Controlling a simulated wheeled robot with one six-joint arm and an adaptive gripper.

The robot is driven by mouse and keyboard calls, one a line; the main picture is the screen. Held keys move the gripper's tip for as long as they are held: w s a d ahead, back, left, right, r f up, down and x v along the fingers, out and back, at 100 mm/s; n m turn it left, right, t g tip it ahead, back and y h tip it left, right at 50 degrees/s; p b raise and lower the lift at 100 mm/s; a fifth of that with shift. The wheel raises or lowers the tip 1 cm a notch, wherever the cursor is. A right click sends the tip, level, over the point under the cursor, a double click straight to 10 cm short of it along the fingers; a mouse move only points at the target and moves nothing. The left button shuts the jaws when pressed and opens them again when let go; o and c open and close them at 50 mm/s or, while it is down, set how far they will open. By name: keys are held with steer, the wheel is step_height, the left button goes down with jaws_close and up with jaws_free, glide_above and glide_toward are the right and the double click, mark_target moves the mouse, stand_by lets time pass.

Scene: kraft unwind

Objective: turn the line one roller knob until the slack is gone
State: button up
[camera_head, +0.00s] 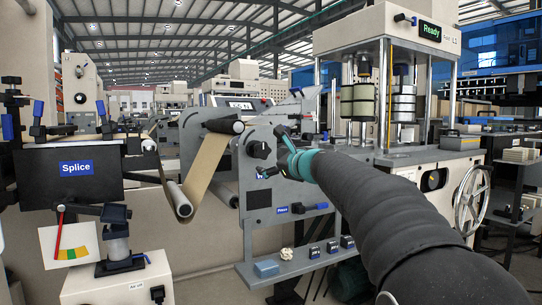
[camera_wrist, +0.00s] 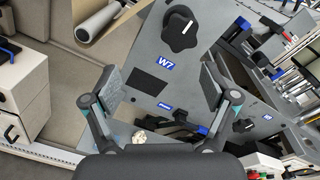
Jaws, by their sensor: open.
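A black knob (camera_head: 258,149) sits on the grey machine panel (camera_head: 258,222), just left of my gripper (camera_head: 283,140) in the head view. In the wrist view the knob (camera_wrist: 181,32) has a white mark and lies beyond my open, empty fingers (camera_wrist: 163,88), apart from them. A blue W7 label is under it. The brown kraft web (camera_head: 208,165) runs from an upper roller (camera_head: 224,126) down around a lower roller (camera_head: 178,199) and up towards the left, in a low loop. Which line the knob belongs to cannot be read.
The black Splice box (camera_head: 72,175) stands left, with a red pointer over a coloured scale (camera_head: 70,245) below it. A blue-handled lever (camera_head: 308,208) and a shelf with small switches (camera_head: 315,252) are low on the panel. A handwheel (camera_head: 471,200) is at right.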

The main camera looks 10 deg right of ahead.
mark_target(263, 151)
steer(key=shift+w+a+r+m+t+p, duration=0.25)
steer(key=shift+w+p, duration=0.4)
steer(key=shift+w, duration=1.35)
steer(key=shift+w+a+r+m+p, duration=0.2)
steer(key=shift+w+m+p, duration=0.4)
steer(key=shift+w, duration=1.35)
steer(key=shift+w+a+r+m+t+p, duration=0.25)
steer(key=shift+w+p, duration=0.45)
steer(key=shift+w, duration=1.3)
steer(key=shift+f, duration=0.1)
